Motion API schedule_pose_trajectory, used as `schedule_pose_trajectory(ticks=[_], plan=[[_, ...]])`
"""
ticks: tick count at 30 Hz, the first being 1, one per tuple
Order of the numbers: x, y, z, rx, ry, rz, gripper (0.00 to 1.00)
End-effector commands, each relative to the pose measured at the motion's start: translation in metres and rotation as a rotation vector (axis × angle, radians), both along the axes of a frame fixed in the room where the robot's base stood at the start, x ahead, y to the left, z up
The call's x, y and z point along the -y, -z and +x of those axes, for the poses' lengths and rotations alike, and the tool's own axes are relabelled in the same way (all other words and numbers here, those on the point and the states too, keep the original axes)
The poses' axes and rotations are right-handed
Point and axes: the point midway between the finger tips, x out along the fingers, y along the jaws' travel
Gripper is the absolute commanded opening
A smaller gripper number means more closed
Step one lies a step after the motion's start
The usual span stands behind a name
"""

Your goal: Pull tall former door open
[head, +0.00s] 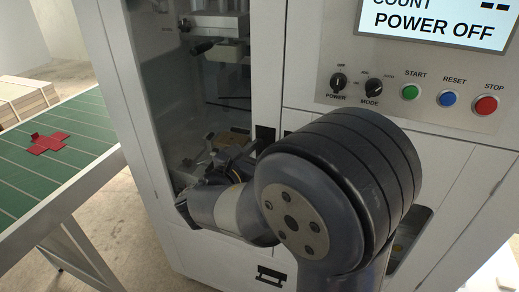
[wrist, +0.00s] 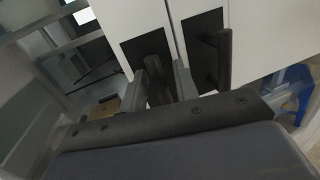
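The tall former door (head: 190,110) is a glazed panel in a pale frame on the left part of the machine. Its inside shows through the glass. In the wrist view a dark upright handle (wrist: 156,75) stands on a black plate on a white door edge. My gripper (wrist: 163,88) has its grey fingers on either side of this handle. I cannot tell whether both fingers touch it. In the head view my arm hides most of the gripper and the handle. The door looks shut or nearly so.
A second dark handle (wrist: 222,60) is on the white panel just right of the gripper. The control panel (head: 410,95) has knobs and coloured buttons, under a screen (head: 440,22) reading POWER OFF. A green table (head: 50,170) with a red cross-shaped blank (head: 46,143) stands left.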

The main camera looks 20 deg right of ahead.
Motion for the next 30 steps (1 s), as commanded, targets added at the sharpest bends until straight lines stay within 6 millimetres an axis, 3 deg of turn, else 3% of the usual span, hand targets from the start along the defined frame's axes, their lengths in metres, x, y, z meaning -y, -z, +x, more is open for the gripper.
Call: schedule_pose_trajectory(ticks=[3,14,30], plan=[[-0.0002,0.0001,-0.0001,0.0,0.0,0.0,0.28],[-0.0001,-0.0001,-0.0003,0.001,0.001,0.001,0.0],[-0.0001,-0.0011,-0.0011,0.004,0.008,0.0,0.0]])
